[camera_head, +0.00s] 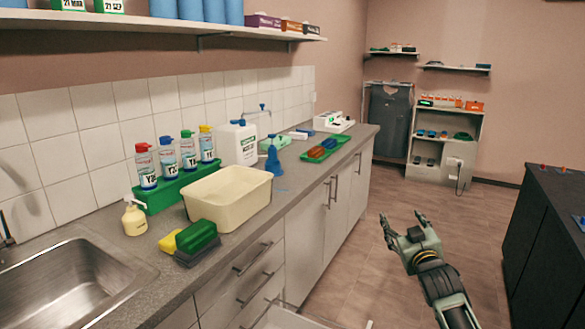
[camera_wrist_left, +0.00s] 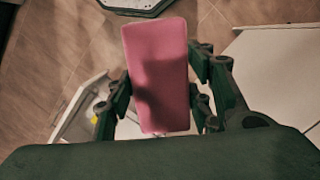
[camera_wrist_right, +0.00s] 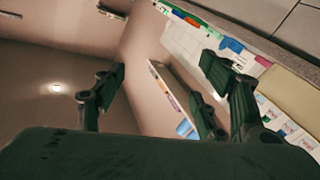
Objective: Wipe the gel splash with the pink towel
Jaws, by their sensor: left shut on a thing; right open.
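The pink towel (camera_wrist_left: 158,70) is a flat folded block in the left wrist view. My left gripper (camera_wrist_left: 160,88) is shut on it, with the fingers on its two long sides; floor and pale cabinet surfaces show below. Neither shows in the head view. My right gripper (camera_head: 405,226) is open and empty over the floor, right of the counter; its open fingers also show in the right wrist view (camera_wrist_right: 160,85).
The counter (camera_head: 262,213) holds a cream basin (camera_head: 228,202), a green rack (camera_head: 180,190) of bottles, a white jug (camera_head: 237,144), sponges (camera_head: 197,236) and a green tray (camera_head: 326,148). A sink (camera_head: 75,283) is at left. A drawer seems open below. A dark bench (camera_head: 545,235) stands right.

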